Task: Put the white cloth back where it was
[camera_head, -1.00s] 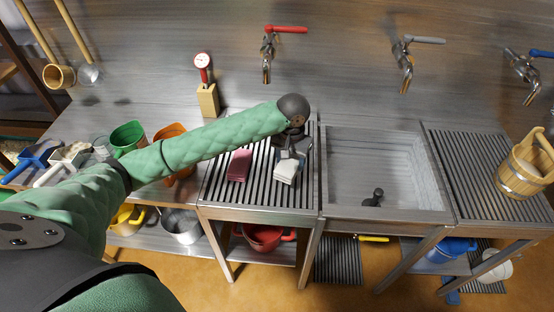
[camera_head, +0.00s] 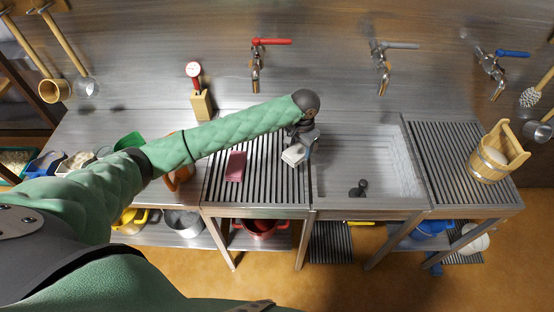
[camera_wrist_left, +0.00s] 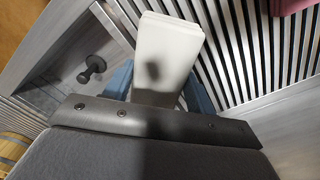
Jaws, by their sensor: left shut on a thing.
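The white cloth (camera_head: 293,155), a folded pale block, hangs in my left gripper (camera_head: 303,144) at the right edge of the left slatted rack (camera_head: 222,190), beside the sink. It looks tilted. In the left wrist view the cloth (camera_wrist_left: 165,55) sticks out past my shut left gripper (camera_wrist_left: 155,100), with blue-grey parts, perhaps its fingers, on both sides. I cannot tell whether the cloth touches the rack. A red-pink cloth (camera_head: 236,166) lies on the rack to its left. My right gripper is not in view.
The sink (camera_head: 335,185) is right of the rack, with a dark plug (camera_head: 360,188) in it. A wooden bucket (camera_head: 490,160) stands on the right rack (camera_head: 450,185). Taps hang above, including a red-handled one (camera_head: 258,62). A wooden block with a gauge (camera_head: 201,105) stands behind.

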